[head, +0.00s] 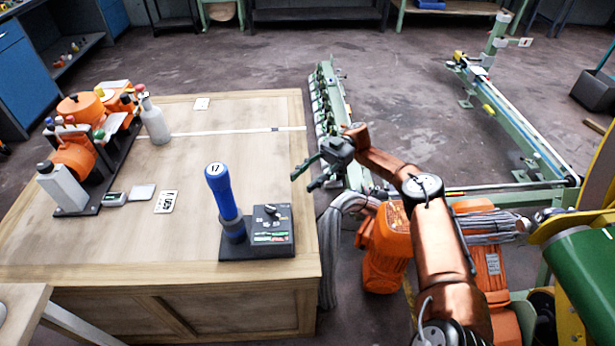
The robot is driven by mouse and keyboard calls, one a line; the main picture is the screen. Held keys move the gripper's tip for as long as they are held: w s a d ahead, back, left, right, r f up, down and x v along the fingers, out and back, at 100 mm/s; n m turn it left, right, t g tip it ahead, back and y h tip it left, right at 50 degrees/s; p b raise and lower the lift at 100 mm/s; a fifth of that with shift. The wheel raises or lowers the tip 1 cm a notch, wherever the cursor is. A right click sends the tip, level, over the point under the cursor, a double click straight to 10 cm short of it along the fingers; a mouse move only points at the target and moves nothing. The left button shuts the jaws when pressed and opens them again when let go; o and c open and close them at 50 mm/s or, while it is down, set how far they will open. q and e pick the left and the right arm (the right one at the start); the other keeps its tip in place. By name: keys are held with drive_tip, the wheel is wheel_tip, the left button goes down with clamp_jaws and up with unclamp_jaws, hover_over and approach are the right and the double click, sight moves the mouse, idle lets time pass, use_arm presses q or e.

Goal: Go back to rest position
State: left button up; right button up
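My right arm comes in from the lower right, and its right gripper (303,182) hangs over the right edge of the wooden table. Its two dark fingers point left and stand apart with nothing visible between them, so it looks open. A blue upright handle (223,195) marked with a number stands on a black base with a small control box (271,226), to the left of and nearer than the gripper. The gripper is apart from it. My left arm and gripper are not in view.
The wooden table (190,200) holds an orange machine (75,152), a grey bottle (154,120) and small cards at its left. A green rail with clamps (325,100) stands just behind the gripper. Orange machinery (388,245) and a green frame (510,115) crowd the right side.

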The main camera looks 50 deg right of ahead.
drive_tip(key=shift+d, duration=0.25)
drive_tip(key=shift+r, duration=0.1)
idle(0.5)
